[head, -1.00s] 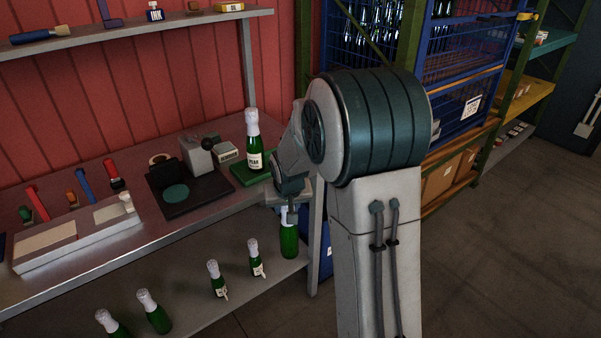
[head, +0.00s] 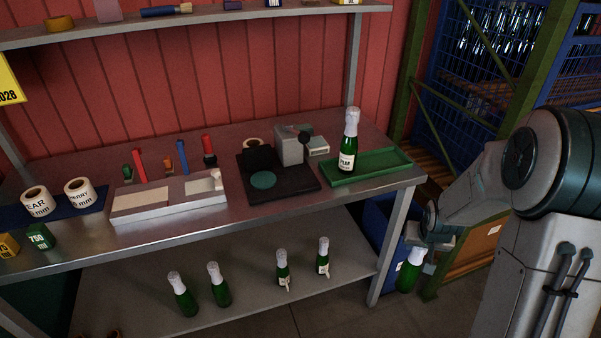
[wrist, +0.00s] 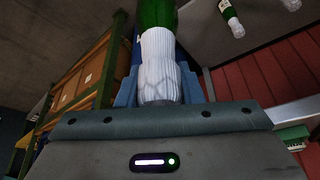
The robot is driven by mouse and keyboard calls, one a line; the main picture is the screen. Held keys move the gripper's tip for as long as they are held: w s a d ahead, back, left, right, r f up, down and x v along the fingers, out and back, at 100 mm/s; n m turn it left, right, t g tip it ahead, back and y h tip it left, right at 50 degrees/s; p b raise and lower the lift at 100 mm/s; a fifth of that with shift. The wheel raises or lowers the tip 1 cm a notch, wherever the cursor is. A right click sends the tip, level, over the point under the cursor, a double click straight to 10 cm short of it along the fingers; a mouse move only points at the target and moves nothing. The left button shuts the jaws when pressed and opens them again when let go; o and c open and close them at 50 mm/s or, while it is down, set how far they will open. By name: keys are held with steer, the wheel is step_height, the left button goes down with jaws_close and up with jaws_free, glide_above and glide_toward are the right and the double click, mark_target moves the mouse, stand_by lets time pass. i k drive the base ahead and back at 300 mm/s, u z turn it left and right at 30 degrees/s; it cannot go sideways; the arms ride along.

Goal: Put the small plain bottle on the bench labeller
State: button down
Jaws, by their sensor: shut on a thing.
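My gripper (head: 422,246) is shut on the white foil neck of a green bottle (head: 408,277), which hangs neck up to the right of the bench's front leg, below the bench top. No large label shows on it. In the wrist view the white neck (wrist: 160,60) sits between the jaws, with green glass (wrist: 157,12) beyond. What looks like the bench labeller (head: 290,148), a black base with a teal disc and grey head, stands on the bench, left of the green tray. Nothing stands on its disc.
A labelled bottle (head: 348,148) stands on the green tray (head: 390,160) at the bench's right end. Several bottles stand on the lower shelf (head: 250,312). A pale flat device (head: 165,200) lies left of the labeller. A blue bin (head: 378,222) and green rack post (head: 540,60) are near my arm.

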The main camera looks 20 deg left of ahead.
mark_target(263, 178)
steer(key=z, duration=1.45)
steer(key=i, duration=1.05)
steer(key=u, duration=3.75)
